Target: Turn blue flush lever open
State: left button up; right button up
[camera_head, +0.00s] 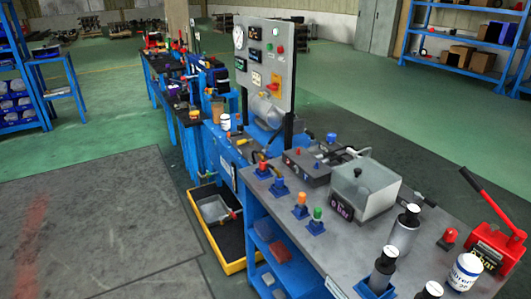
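I cannot single out a blue flush lever with certainty. A small blue knob (332,137) stands on the back part of the grey bench, near a flat dark grey box (305,166). Small pipe fittings (234,213) stick out over a yellow-rimmed tray (233,268) on the floor left of the bench; their details are too small to tell. Blue-based fittings with orange and green tops (317,214) stand along the bench's left edge. Neither of my grippers is in view.
A gauge panel (264,62) rises behind. Floor at left is clear; blue shelves (462,45) stand back right.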

aim_at(268, 154)
jog(key=i+j+z, duration=0.15)
jog(key=z, duration=0.75)
jog(key=i+j+z, duration=0.25)
jog(key=j, duration=0.25)
jog(key=j+z, duration=0.25)
jog(key=j, duration=0.25)
jog(key=i+j+z, duration=0.1)
jog(key=j+z, duration=0.15)
jog(key=j, duration=1.15)
jog(key=i+j+z, duration=0.1)
jog(key=j, duration=0.8)
